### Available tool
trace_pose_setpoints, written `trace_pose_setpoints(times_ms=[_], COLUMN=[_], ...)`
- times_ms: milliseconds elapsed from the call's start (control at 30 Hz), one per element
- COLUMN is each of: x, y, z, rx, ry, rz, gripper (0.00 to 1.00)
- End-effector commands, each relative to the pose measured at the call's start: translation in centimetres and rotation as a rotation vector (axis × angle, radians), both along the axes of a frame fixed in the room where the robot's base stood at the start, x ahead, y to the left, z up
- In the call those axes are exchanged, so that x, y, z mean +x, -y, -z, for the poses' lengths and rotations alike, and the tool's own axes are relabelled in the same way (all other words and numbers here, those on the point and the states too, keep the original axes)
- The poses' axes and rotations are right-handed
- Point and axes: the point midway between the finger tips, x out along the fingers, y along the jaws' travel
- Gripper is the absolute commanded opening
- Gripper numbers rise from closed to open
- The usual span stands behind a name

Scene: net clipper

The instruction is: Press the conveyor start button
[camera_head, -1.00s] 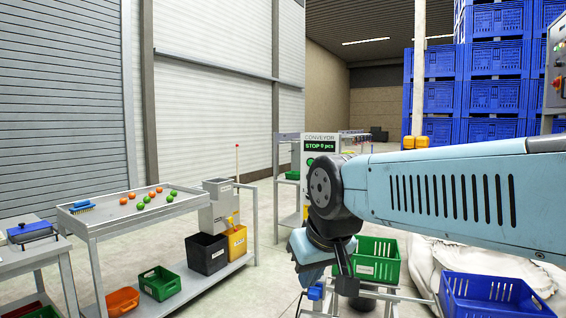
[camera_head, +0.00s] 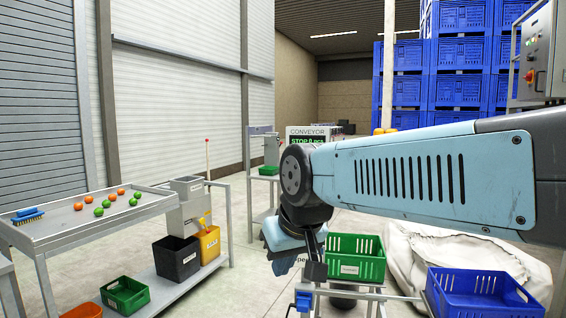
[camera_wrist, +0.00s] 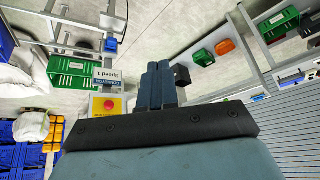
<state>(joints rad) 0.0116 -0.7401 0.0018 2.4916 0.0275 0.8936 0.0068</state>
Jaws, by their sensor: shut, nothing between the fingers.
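The white conveyor panel (camera_head: 330,131) stands behind my arm in the head view. Its dark display with green text (camera_head: 302,141) reads STOP, and my arm hides the panel below it. No start button can be made out on it. My gripper (camera_head: 312,270) points down in the head view, in front of the panel and left of a green crate. In the wrist view my gripper (camera_wrist: 160,66) is shut and empty. Left of its fingers there shows a red button on a yellow plate (camera_wrist: 107,105), below a blue and white conveyor label (camera_wrist: 107,78).
A green crate (camera_head: 357,268) and a blue crate (camera_head: 480,292) stand at the lower right, by a white sack (camera_head: 460,258). A trolley (camera_head: 150,208) with balls and a brush is at left. A control cabinet (camera_head: 537,55) is at upper right. Open floor lies between trolley and panel.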

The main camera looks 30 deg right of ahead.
Motion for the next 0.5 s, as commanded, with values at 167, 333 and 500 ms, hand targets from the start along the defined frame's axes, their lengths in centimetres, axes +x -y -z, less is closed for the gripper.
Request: trace_pose_setpoints(times_ms=[167, 333, 500], x=[4.0, 10.9, 18.1], y=[-0.8, -0.1, 3.5], z=[-1.6, -4.5, -7.4], rx=[0.186, 0.487, 0.794], ry=[0.03, 0.1, 0.193], rz=[0.159, 0.426, 0.719], gripper=[0.0, 0.0, 0.0])
